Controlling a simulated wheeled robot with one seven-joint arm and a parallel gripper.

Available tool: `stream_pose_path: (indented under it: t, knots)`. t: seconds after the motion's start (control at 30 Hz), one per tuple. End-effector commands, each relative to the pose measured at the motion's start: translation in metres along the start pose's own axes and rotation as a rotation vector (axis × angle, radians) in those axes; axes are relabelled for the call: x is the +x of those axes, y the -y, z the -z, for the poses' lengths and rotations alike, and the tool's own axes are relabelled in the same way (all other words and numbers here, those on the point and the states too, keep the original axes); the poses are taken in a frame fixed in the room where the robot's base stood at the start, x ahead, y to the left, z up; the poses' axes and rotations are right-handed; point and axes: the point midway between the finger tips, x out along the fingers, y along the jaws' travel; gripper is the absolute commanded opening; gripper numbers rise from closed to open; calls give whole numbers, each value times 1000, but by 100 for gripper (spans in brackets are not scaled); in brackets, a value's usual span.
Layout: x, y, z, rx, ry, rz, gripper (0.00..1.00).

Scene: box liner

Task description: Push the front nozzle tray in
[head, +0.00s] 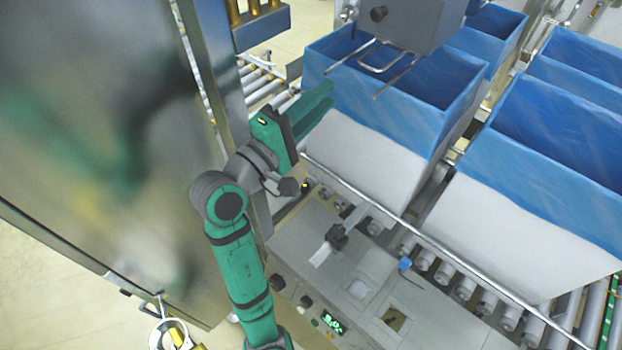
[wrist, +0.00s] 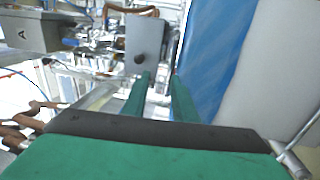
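A blue-grey tray (head: 262,30) with upright brass-coloured pieces, likely nozzles, juts out beside the metal post at the top of the head view. Which tray counts as the front one is not clear. My gripper (head: 328,97) is to the right of and below this tray in the picture, beside the blue-lined box. Its two green fingers (wrist: 163,90) are apart with nothing between them. In the wrist view, a grey block with a dark knob (wrist: 146,38) shows beyond the fingertips. A grey box marked A (wrist: 28,34) is at the upper left.
Boxes with blue liners (head: 375,160) stand on a roller conveyor at the right. A grey housing with a dark knob (head: 410,22) and wire bars hangs over the nearest box. A control panel (head: 350,285) lies below, and a large metal panel (head: 90,130) fills the left.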

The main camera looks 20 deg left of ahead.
Motion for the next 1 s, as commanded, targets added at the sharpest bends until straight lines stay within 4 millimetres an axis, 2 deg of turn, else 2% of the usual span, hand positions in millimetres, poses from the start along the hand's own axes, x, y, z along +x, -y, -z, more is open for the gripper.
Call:
stream_pose_path:
  t: [0.43,1.0]
  knots:
    - [-76,0,0,2,-2,0,26]
    - [-62,86,-8,21,-167,15,26]
